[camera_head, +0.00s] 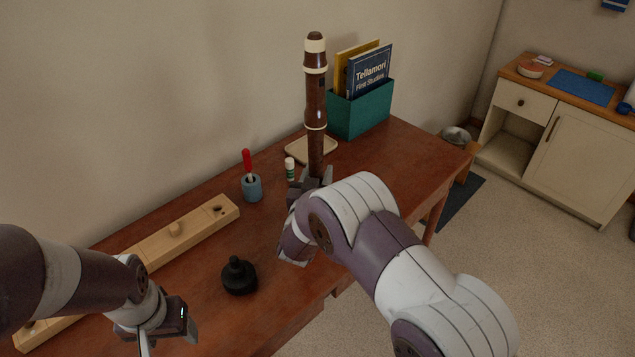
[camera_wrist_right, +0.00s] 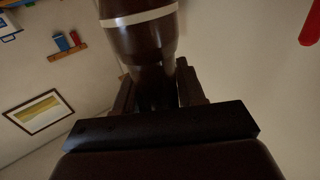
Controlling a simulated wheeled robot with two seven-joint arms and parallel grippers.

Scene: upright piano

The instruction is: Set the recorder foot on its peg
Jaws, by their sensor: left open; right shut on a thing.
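A tall dark brown recorder (camera_head: 315,105) with cream rings stands upright in my right gripper (camera_head: 311,186), above the reddish wooden desk. The jaws are shut around its lower end, which they partly hide. The right wrist view shows the recorder (camera_wrist_right: 143,45) between the two fingers (camera_wrist_right: 158,92). A black stand (camera_head: 238,276) with a round base and a short upright peg is on the desk, left of and nearer than the right gripper, apart from the recorder. My left gripper (camera_head: 186,322) is open and empty at the lower left.
A long pale wooden block (camera_head: 208,220) with a knob and a hole lies at the left. A blue-grey cup (camera_head: 252,188) with a red-handled tool, a green-and-white tube (camera_head: 290,168), a beige tray (camera_head: 325,150) and a teal book box (camera_head: 362,112) stand toward the wall.

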